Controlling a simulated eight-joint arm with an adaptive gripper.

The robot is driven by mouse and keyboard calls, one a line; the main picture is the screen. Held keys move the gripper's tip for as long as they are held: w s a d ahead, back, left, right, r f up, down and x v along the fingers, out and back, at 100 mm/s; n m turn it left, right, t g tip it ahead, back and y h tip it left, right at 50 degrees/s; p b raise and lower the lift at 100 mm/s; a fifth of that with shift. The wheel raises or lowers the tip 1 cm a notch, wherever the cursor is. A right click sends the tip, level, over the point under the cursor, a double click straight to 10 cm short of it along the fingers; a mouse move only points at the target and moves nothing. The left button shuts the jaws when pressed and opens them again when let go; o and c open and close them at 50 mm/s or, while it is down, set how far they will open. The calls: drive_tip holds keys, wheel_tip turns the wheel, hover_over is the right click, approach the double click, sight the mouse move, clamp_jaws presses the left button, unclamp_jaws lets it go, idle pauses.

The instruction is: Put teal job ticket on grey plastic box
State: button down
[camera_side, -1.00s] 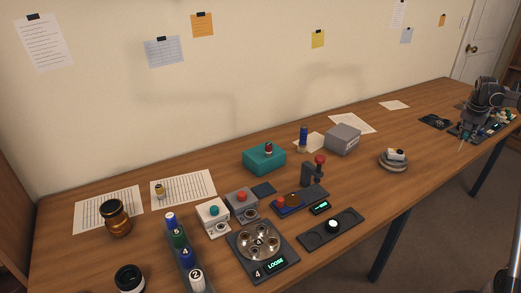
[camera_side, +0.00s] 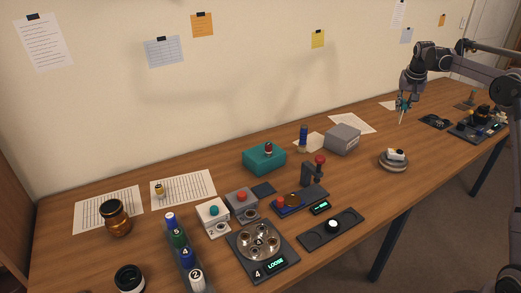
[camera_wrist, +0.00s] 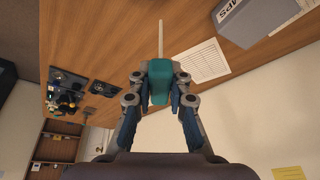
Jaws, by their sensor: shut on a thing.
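My gripper (camera_side: 404,103) is shut on a teal piece (camera_wrist: 160,75) with a thin pale rod reaching out from it, held above the right part of the table. It looks more like a handled tool than a flat card, and I cannot tell whether it is the job ticket. No other teal ticket is distinct. The grey plastic box (camera_side: 343,139), with a pale label on its front, stands to the left of my gripper and apart from it. In the wrist view the grey box (camera_wrist: 240,20) is at the upper right.
White sheets (camera_side: 352,123) lie behind the grey box. A teal box (camera_side: 264,160) and a press (camera_side: 312,175) stand further left. Dark trays (camera_side: 480,127) lie at right.

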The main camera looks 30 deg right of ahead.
drive_tip(key=w+a+r+n, duration=0.1)
drive_tip(key=w+a, duration=0.3)
drive_tip(key=a, duration=0.2)
hover_over(344, 136)
wheel_tip(344, 136, down, 7)
drive_tip(key=shift+a+f, duration=0.1)
drive_tip(key=shift+f, duration=1.6)
drive_tip(key=shift+f, duration=0.1)
drive_tip(key=c, duration=1.3)
unclamp_jaws()
